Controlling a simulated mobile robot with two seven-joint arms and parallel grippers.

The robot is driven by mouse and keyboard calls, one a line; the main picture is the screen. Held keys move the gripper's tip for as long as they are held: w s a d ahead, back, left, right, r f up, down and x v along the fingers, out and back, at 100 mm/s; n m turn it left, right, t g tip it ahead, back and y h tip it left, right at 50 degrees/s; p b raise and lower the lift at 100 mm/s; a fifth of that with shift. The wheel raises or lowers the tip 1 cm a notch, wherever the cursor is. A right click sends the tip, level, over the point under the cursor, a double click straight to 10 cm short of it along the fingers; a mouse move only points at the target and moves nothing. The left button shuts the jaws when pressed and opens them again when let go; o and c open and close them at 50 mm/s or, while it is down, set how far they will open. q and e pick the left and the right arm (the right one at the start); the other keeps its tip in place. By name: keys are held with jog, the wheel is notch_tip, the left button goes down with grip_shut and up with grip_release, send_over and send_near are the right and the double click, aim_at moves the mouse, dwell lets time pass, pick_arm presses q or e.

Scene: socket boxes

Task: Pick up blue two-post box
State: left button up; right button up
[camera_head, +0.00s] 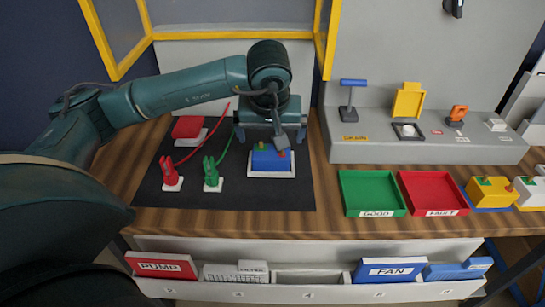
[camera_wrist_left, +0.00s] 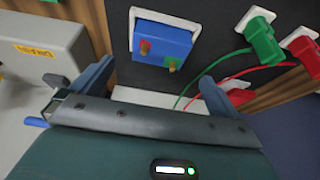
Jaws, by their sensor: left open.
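The blue two-post box (camera_head: 268,161) sits in a white-rimmed holder (camera_head: 271,175) on the black mat, with two small posts on its top. In the left wrist view the same blue box (camera_wrist_left: 178,38) lies just beyond the fingertips, both posts uncovered. My left gripper (camera_head: 276,138) is above and just behind the box, partly overlapping it in the head view. In the left wrist view its two fingers (camera_wrist_left: 157,74) are wide apart with nothing between them. My right gripper is not in view.
Red (camera_head: 171,174) and green (camera_head: 211,174) plugs with cables stand left of the box. A green tray (camera_head: 372,192) and a red tray (camera_head: 432,192) lie to the right, with yellow (camera_head: 490,191) and white boxes beyond. A grey console (camera_head: 425,148) stands behind the trays.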

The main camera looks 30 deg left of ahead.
aim_at(272, 152)
pick_arm(q)
jog(key=x, duration=0.7)
jog(key=shift+s+d+f, duration=0.1)
jog(key=shift+s+f, duration=0.05)
jog(key=shift+f, duration=0.15)
jog(key=shift+c, duration=0.2)
jog(key=shift+r, duration=0.1)
jog(key=c, duration=0.8)
jog(key=shift+c, duration=0.2)
notch_tip(272, 152, up, 10)
